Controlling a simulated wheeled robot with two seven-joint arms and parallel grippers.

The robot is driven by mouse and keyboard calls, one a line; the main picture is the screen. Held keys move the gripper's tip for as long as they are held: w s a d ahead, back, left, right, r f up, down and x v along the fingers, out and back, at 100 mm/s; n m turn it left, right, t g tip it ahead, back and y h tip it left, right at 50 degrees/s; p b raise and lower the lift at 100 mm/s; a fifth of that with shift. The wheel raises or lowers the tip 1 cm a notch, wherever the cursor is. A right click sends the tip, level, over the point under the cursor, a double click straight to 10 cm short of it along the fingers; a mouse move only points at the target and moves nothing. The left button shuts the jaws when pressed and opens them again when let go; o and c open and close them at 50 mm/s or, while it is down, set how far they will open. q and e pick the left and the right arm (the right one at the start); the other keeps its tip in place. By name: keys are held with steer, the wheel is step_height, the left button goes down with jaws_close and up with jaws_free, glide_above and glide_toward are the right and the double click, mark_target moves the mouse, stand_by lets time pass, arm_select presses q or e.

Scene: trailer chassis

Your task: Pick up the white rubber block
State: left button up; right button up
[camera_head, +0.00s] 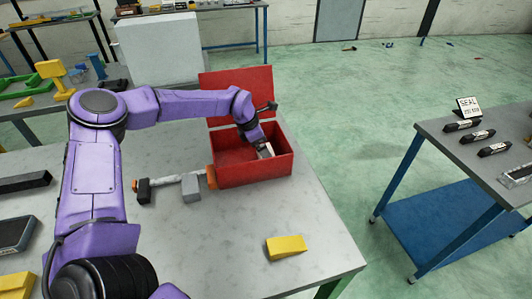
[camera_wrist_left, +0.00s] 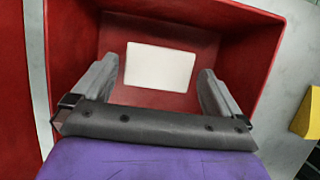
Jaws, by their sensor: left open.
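The white rubber block (camera_wrist_left: 160,67) is a pale, flat-faced rectangle inside the open red box (camera_head: 232,179). My purple left arm reaches over the box, and my left gripper (camera_head: 264,149) is inside its right part. In the left wrist view my left gripper (camera_wrist_left: 158,72) is open, with one grey finger on each side of the block. There is a gap between each finger and the block, so the gripper holds nothing. In the head view the gripper largely hides the block. My right gripper is not in view.
The red box's raised lid (camera_head: 237,88) stands behind it. A yellow block (camera_head: 286,247) lies near the table's front right. A side table (camera_head: 480,165) stands apart on the right.

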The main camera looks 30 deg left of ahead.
arm_select(q)
steer(key=shift+x, duration=1.5)
steer(key=c, duration=0.9)
steer(key=shift+r, duration=0.15)
